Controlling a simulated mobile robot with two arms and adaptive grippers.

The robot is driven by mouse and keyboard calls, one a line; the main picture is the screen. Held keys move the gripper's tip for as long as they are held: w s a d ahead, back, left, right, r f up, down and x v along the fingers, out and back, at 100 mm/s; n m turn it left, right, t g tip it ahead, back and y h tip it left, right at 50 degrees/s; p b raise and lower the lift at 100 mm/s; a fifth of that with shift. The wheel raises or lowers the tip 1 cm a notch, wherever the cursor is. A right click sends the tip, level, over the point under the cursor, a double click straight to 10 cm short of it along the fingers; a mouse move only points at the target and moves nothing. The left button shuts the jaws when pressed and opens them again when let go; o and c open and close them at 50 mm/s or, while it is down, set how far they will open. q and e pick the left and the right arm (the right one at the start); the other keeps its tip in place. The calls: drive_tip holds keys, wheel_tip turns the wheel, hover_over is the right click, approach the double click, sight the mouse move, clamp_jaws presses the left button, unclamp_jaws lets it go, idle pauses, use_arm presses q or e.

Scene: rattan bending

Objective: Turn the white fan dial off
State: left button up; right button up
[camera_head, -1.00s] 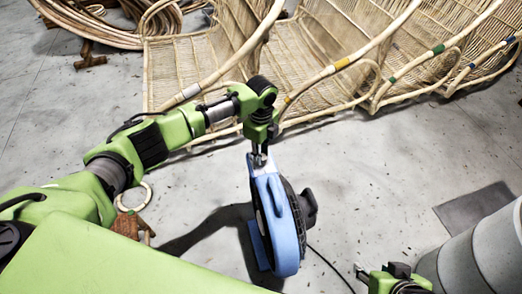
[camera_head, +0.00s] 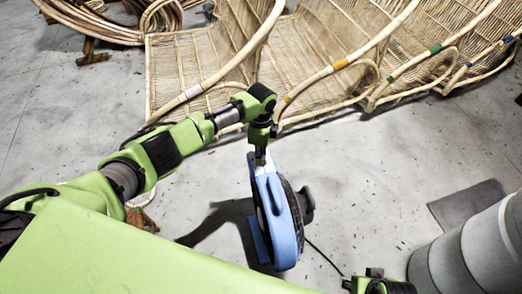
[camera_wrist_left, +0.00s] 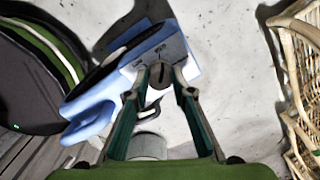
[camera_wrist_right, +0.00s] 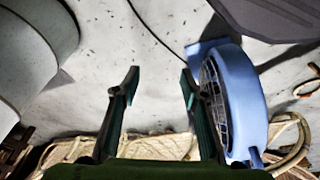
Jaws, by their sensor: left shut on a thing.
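The fan (camera_head: 287,235) stands on the floor at the middle of the head view, blue with a dark grille. It also shows in the left wrist view (camera_wrist_left: 90,115) and at the right of the right wrist view (camera_wrist_right: 245,95). Its pale top panel (camera_wrist_left: 150,53) carries small printed marks. The dial (camera_wrist_left: 160,77) is a small knob on this panel, partly covered by my fingers. My left gripper (camera_wrist_left: 161,80) is shut on the dial from above. My right gripper (camera_wrist_right: 160,74) is open and empty, with the fan beyond its right finger.
Rattan chair frames (camera_head: 330,70) line the back of the floor. Large grey drums (camera_head: 475,255) stand at the right, near a dark flat mat (camera_head: 468,205). A black cable (camera_head: 325,257) runs from the fan across the floor. Bare floor lies between fan and drums.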

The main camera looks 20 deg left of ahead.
use_arm(q)
drive_tip(key=n+p, duration=0.2)
drive_tip(key=shift+s+d+r+n, duration=0.1)
drive_tip(key=shift+n, duration=0.2)
drive_tip(key=n+p, duration=0.2)
drive_tip(key=n, duration=0.1)
drive_tip(key=shift+n, duration=0.4)
use_arm(e)
drive_tip(key=s+f, duration=0.3)
drive_tip(key=f, duration=0.4)
drive_tip(key=s+f+g, duration=0.1)
drive_tip(key=s+f, duration=0.2)
drive_tip(key=f, duration=0.5)
drive_tip(key=shift+s+d+f, duration=0.25)
drive_tip(key=shift+d, duration=0.15)
use_arm(q)
drive_tip(key=o, duration=1.1)
wheel_tip(320, 180, up, 12)
